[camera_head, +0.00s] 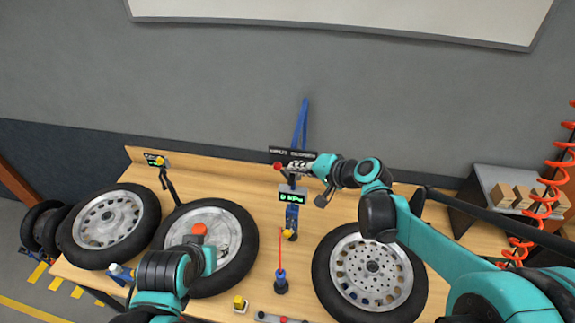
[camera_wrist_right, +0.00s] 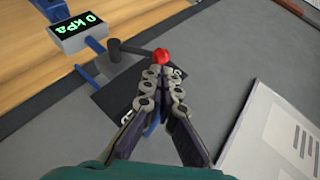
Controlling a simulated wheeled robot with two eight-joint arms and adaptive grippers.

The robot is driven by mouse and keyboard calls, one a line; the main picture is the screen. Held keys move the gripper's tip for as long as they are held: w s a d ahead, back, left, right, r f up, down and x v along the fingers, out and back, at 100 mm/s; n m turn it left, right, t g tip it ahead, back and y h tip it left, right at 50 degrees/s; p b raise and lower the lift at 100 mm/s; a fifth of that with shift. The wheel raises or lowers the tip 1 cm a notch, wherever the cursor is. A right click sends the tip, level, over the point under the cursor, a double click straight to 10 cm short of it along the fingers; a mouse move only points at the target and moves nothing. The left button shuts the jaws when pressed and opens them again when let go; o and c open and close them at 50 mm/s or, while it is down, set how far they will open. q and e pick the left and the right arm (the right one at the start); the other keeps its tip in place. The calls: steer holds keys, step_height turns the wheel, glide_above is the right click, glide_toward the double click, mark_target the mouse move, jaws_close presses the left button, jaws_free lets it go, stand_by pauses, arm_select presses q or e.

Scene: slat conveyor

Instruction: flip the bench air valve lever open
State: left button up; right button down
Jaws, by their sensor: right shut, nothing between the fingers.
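The valve lever is a dark arm ending in a red ball knob (camera_wrist_right: 161,56); the knob also shows in the head view (camera_head: 277,165), at the left end of a dark sign. In the wrist view the lever arm (camera_wrist_right: 135,48) runs left from the knob to a dark pivot. My right gripper (camera_wrist_right: 163,76) is shut and empty, its fingertips right at the knob; whether they touch it I cannot tell. In the head view the right gripper (camera_head: 297,166) is just right of the knob. A gauge (camera_wrist_right: 80,32) reads 0 kPa.
Spoked wheels with tyres lie on the wooden bench at left (camera_head: 108,226), centre-left (camera_head: 215,245) and right (camera_head: 370,272). The gauge display (camera_head: 292,197) stands below the sign (camera_head: 288,153). A red coiled hose (camera_head: 560,170) hangs at far right.

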mark_target(278, 167)
steer(key=x, duration=0.3)
steer(key=shift+w+a+p, duration=0.1)
steer(key=shift+a+p, duration=0.15)
steer(key=shift+p, duration=0.1)
steer(key=shift+w+a+f, duration=0.2)
steer(key=shift+w+f, duration=0.05)
steer(key=shift+f, duration=0.1)
steer(key=shift+w+a+f+b, duration=0.25)
steer(key=shift+a+f+b, duration=0.3)
steer(key=shift+b, duration=0.55)
steer(key=shift+s+a+r, duration=0.1)
steer(key=shift+a+r, duration=0.05)
steer(key=shift+r, duration=0.1)
steer(key=shift+r, duration=0.1)
